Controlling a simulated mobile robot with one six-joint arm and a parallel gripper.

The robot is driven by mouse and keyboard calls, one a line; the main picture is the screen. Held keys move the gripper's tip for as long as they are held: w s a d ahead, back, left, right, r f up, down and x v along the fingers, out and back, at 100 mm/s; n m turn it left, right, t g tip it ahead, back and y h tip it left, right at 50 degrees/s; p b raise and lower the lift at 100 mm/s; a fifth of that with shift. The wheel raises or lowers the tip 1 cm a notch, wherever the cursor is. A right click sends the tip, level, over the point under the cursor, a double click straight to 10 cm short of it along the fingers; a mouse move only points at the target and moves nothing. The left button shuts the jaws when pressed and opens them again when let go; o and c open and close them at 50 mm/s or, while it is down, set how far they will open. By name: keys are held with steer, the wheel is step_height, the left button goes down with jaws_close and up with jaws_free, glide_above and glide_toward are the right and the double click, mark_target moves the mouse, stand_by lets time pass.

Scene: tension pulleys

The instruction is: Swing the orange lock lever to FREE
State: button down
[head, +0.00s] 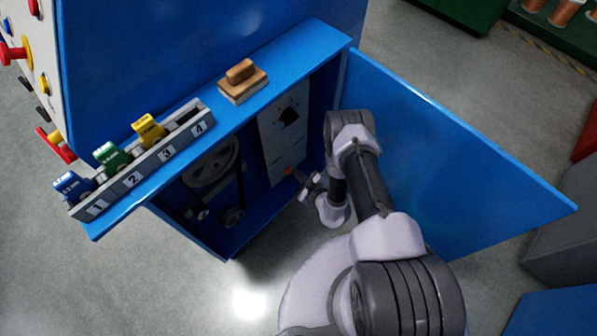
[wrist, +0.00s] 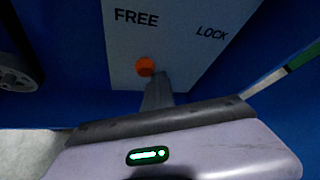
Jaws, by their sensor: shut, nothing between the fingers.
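The orange lock lever shows as a small orange end (head: 289,171) low on the white panel inside the open blue cabinet. In the wrist view its orange end (wrist: 145,66) is a rounded knob below the word FREE, left of and below the word LOCK. The rest of the lever cannot be made out. My gripper (head: 299,176) is inside the cabinet opening, right beside the orange end. In the wrist view its shut, empty fingers (wrist: 156,82) reach up to just below the orange knob. I cannot tell whether they touch it.
The open blue door (head: 450,150) stands close on the right of my arm. Pulleys with a belt (head: 212,165) are at the left inside the cabinet. On top are a numbered rack (head: 150,162) with coloured pieces and a wooden block (head: 243,82).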

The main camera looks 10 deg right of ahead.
steer(key=shift+s+a, duration=0.15)
steer(key=shift+a, duration=0.25)
steer(key=s+d+p, duration=0.2)
steer(key=s+d, duration=0.3)
steer(key=s, duration=0.3)
steer(key=shift+d, duration=0.15)
stand_by(0.3)
stand_by(0.3)
